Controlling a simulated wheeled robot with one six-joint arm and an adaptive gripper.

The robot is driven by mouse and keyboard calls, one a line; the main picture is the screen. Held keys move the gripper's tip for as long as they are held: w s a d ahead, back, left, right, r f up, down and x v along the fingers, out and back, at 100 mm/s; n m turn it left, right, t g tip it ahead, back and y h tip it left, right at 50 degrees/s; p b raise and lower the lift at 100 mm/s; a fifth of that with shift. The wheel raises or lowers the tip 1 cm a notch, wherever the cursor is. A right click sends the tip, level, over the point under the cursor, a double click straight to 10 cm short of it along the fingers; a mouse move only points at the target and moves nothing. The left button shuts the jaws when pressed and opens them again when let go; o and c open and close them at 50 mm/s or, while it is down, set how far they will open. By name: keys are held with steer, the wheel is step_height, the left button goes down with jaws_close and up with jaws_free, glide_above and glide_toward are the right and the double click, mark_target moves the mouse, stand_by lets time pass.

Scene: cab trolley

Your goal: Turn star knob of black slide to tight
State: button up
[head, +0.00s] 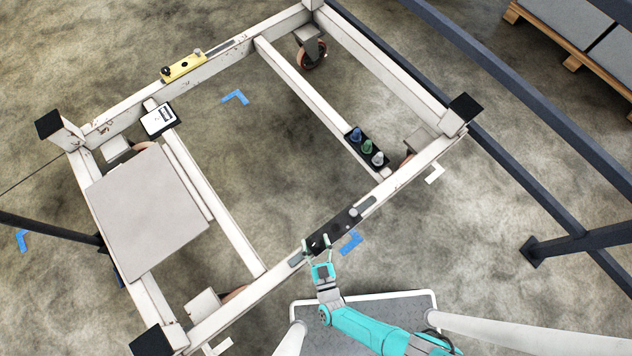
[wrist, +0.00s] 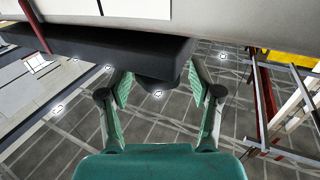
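The black slide (head: 335,231) sits on the trolley's near rail, with a small round grey part near its right end. My gripper (head: 317,241) is at the slide's left end, its two fingers apart. In the wrist view the gripper (wrist: 157,80) is open, with a finger on each side of a dark rounded part (wrist: 158,84) under a dark bar (wrist: 100,55). This part looks like the star knob, but its lobes and any marking cannot be made out. I see a gap between each finger and it, and no clear contact.
A yellow slide (head: 186,67) with a black knob sits on the far rail. A black block (head: 354,137) with blue, green and grey knobs is on a crossbar. A white-faced box (head: 158,119) and a grey plate (head: 147,205) are at left. Dark railings (head: 500,80) run along the right.

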mark_target(316, 243)
steer(key=shift+d, duration=0.1)
steer(key=shift+r, duration=5)
